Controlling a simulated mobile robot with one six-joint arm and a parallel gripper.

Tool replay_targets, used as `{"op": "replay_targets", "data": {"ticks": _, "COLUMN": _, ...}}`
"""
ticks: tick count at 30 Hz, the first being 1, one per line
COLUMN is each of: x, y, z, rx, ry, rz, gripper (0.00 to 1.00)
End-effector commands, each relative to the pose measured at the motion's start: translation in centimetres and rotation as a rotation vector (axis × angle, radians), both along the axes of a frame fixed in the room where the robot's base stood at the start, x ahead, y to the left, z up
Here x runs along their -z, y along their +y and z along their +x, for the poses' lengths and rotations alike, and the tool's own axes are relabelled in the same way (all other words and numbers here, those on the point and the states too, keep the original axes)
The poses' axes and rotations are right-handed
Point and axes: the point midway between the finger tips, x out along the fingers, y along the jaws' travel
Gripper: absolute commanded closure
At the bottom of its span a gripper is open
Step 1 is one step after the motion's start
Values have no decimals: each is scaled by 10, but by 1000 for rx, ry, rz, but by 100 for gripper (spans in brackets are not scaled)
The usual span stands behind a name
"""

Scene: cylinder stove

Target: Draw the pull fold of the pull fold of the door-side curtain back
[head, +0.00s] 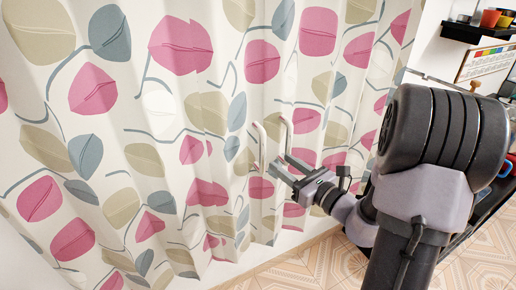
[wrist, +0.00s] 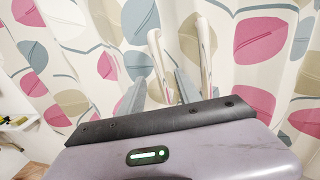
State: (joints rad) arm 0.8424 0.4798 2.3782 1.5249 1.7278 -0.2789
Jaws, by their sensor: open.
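The curtain (head: 150,120) hangs in wavy folds, pale with pink, beige and blue-grey leaves; the wrist view shows it too (wrist: 75,50). Two narrow, pale upright pull folds stand out from the cloth side by side. The left one (head: 257,145) is also in the wrist view (wrist: 154,50), as is the right one (head: 287,131) (wrist: 205,45). My gripper (head: 277,162) is open; its grey fingers (wrist: 159,76) appear on either side of the left pull fold. Contact cannot be told. The lower ends of both folds are hidden in the wrist view.
A black shelf (head: 478,33) with cups is on the wall at the right. A dark-edged counter (head: 492,198) stands below it, partly hidden by my arm. The patterned tile floor (head: 325,265) is bare in front of the curtain.

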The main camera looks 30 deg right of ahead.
Motion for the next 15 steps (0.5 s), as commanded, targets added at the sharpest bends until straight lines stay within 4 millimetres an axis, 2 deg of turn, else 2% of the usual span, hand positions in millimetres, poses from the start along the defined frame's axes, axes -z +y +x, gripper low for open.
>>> {"op": "replay_targets", "data": {"ticks": 3, "x": 1, "y": 10, "z": 35, "rx": -6, "ry": -1, "rz": -2, "gripper": 59}}
{"op": "replay_targets", "data": {"ticks": 6, "x": 1, "y": 16, "z": 58, "rx": -6, "ry": 1, "rz": -2, "gripper": 59}}
{"op": "replay_targets", "data": {"ticks": 10, "x": 1, "y": 20, "z": 78, "rx": -5, "ry": 1, "rz": -1, "gripper": 59}}
{"op": "replay_targets", "data": {"ticks": 15, "x": 0, "y": 22, "z": 89, "rx": -3, "ry": 1, "rz": 0, "gripper": 59}}
